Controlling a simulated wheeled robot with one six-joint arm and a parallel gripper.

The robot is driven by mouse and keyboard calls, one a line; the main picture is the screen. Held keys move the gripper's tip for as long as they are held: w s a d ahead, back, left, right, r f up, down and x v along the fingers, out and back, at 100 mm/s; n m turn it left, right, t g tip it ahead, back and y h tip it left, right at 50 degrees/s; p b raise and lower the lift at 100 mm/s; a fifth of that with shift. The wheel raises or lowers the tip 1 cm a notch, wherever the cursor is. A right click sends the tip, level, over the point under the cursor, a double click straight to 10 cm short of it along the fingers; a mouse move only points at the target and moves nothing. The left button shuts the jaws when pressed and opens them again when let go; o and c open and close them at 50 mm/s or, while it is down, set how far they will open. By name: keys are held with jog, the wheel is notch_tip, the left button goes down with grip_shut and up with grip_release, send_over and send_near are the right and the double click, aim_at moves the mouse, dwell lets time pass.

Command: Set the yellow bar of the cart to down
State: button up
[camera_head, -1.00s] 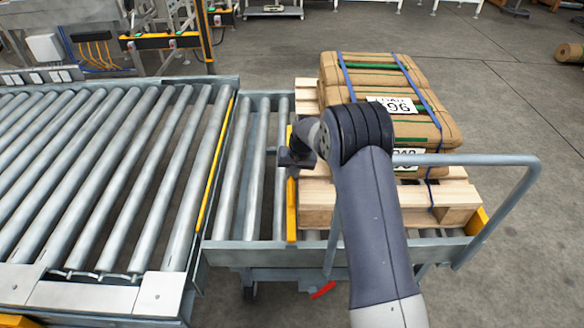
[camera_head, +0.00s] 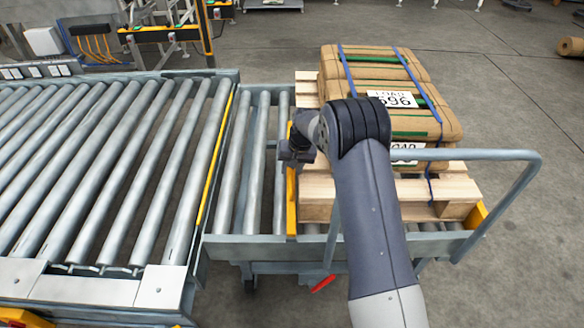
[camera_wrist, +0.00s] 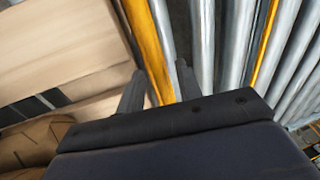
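The yellow bar (camera_head: 291,205) of the cart (camera_head: 262,242) stands up above the cart's rollers, along the left side of the wooden pallet. My gripper (camera_head: 297,154) is over the bar, and my arm hides part of it in the head view. In the wrist view, the yellow bar (camera_wrist: 148,45) runs down between the two dark fingers of my gripper (camera_wrist: 158,84). The fingers are apart, with a gap visible beside the bar, so they appear not to be pressed on it.
The wooden pallet (camera_head: 316,212) on the cart carries strapped brown sacks (camera_head: 375,70). A grey cart handle (camera_head: 520,200) rises on the right. A roller conveyor (camera_head: 100,170) adjoins the cart on the left. A red pedal (camera_head: 323,284) shows below the cart. Open floor lies to the right.

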jog(key=v, duration=1)
jog(key=shift+r, duration=0.35)
jog(key=shift+s+d, duration=0.1)
jog(key=shift+c, duration=0.2)
